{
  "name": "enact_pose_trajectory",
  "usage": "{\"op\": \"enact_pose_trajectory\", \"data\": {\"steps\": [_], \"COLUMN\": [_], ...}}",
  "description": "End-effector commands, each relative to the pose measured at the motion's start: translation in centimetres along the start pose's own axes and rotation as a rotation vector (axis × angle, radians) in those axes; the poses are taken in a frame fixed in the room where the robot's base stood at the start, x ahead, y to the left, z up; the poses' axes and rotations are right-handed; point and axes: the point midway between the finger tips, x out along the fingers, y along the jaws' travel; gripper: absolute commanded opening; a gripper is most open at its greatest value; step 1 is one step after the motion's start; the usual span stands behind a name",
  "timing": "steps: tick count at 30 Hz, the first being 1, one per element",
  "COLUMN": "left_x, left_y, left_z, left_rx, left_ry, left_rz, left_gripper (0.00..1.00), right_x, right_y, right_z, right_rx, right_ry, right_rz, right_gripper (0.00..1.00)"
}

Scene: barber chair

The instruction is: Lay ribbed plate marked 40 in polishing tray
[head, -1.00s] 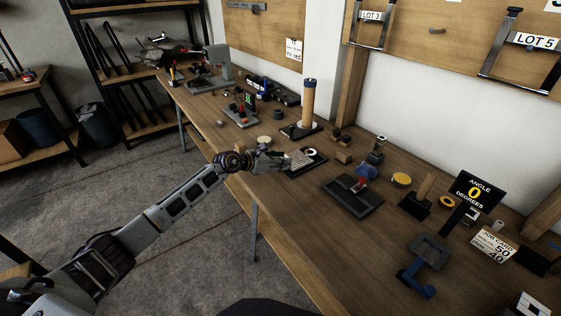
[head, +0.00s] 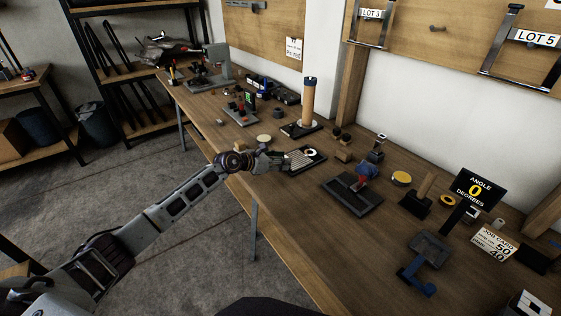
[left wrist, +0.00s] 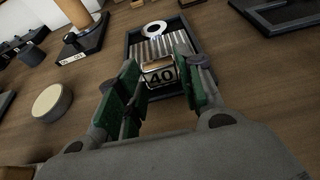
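The ribbed plate (left wrist: 163,47) lies in the dark polishing tray (left wrist: 203,46), its ribbed face up. Its near end carries a block marked 40 (left wrist: 160,73). My left gripper (left wrist: 160,72) has its green fingers on either side of this block and appears open; any small gaps at the pads are hard to make out. In the head view my left gripper (head: 274,160) reaches in over the near-left end of the plate (head: 299,158) and tray (head: 317,165). My right gripper is not in view.
A tan cylinder on a dark base (head: 309,103) stands behind, and a round pale disc (left wrist: 52,102) lies to the left. A black fixture (head: 352,195) stands right of the tray. Bare bench lies in front.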

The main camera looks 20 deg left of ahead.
Motion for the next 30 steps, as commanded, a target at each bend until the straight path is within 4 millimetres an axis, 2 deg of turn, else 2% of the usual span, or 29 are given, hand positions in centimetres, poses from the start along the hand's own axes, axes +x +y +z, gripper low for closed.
{"op": "enact_pose_trajectory", "data": {"steps": [1,5,11,14,20,30], "left_x": [0.0,0.0,0.0,0.0,-0.4,-2.9], "left_y": [0.0,0.0,0.0,0.0,0.1,0.0], "left_z": [-0.1,-0.2,-0.2,-0.3,-0.3,-0.2], "left_rx": [-0.001,0.0,0.0,-0.001,-0.001,0.001], "left_ry": [0.002,0.003,0.003,0.005,0.005,0.003], "left_rz": [0.0,0.0,0.001,0.0,0.0,0.0], "left_gripper": [0.46,0.6,0.6,0.6,0.6,0.6], "right_x": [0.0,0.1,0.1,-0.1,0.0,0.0], "right_y": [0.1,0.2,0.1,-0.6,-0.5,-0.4], "right_z": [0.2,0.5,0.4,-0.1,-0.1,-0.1], "right_rx": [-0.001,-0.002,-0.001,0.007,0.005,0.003], "right_ry": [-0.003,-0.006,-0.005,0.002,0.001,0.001], "right_rz": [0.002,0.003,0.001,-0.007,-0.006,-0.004], "right_gripper": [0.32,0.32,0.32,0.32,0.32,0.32]}}
